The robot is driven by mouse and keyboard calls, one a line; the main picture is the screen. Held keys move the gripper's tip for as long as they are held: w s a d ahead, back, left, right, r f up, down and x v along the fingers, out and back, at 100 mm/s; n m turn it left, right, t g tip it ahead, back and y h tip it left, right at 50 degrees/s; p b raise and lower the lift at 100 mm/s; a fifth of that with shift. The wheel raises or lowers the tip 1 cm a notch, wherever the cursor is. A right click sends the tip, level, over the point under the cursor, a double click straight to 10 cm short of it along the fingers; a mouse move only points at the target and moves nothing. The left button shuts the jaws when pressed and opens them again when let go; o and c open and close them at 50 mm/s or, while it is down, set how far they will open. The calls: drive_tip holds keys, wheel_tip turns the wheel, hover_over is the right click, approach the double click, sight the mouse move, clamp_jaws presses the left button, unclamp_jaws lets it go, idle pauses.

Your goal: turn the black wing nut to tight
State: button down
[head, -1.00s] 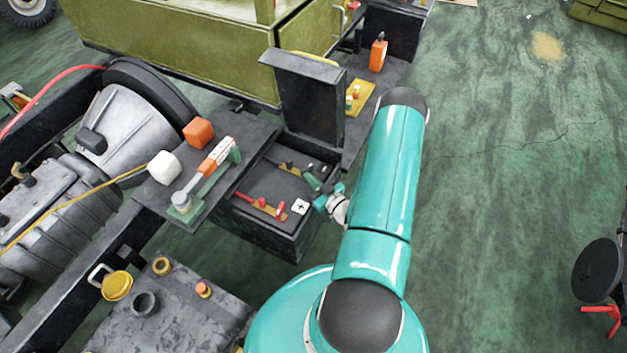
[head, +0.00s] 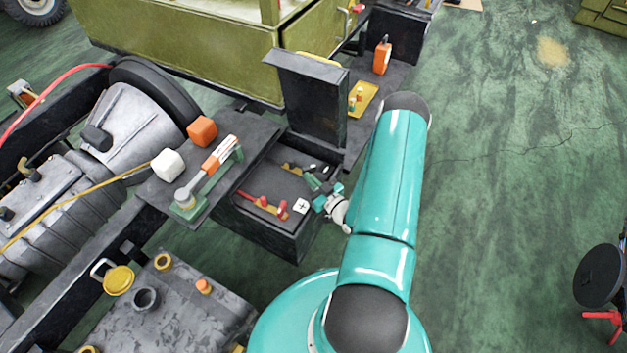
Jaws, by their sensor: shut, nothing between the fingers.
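An open black battery box (head: 265,232) holds a battery (head: 270,183) with red fittings (head: 264,203) at its front left and a white plus label (head: 300,206). Dark fittings on brassy metal lie along its back side. The black wing nut is too small and dark to make out surely there, and my gripper partly covers that area. My gripper (head: 314,183) is at the right side of the battery top, fingers pointing up and left toward the dark fittings. It is shut with nothing held. Whether it touches a fitting cannot be told.
The box's raised black lid (head: 308,100) stands behind the battery. To the left, a dark shelf carries an orange cube (head: 202,131), a white cube (head: 168,163) and an orange-handled lever (head: 222,153). Open green floor (head: 500,200) lies to the right.

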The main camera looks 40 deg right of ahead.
drive_tip(key=shift+w+a, duration=0.1)
drive_tip(key=shift+a, duration=0.1)
drive_tip(key=shift+w+a, duration=0.35)
drive_tip(key=shift+w, duration=0.15)
idle(0.7)
drive_tip(key=shift+a, duration=0.15)
